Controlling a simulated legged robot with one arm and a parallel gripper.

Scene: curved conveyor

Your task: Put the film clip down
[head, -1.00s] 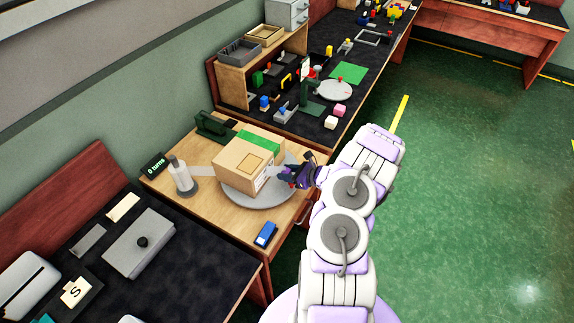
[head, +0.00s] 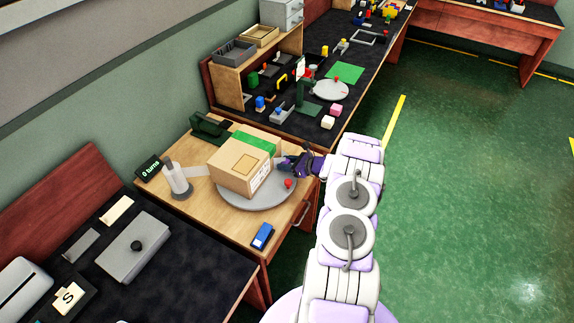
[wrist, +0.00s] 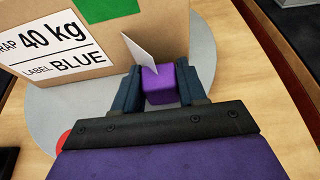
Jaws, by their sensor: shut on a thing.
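My gripper (wrist: 160,92) is shut on the film clip, a small purple block (wrist: 160,84), beside the cardboard box. A thin pale flap of film (wrist: 141,54) rises from the clip toward the box. In the head view my gripper (head: 286,163) is at the right side of the box (head: 240,165), and the clip is too small to make out. The box stands on a round grey turntable (head: 262,198) and has a green patch on top. A pale strip of film (head: 198,170) runs from the white roll (head: 177,177) to the box's left side.
A red knob (head: 288,183) sits on the turntable near its right edge. A blue object (head: 262,236) lies on the wooden table in front. A display (head: 149,169) reading 0 turns and a dark green device (head: 209,128) stand behind. Bare wood shows at the front left.

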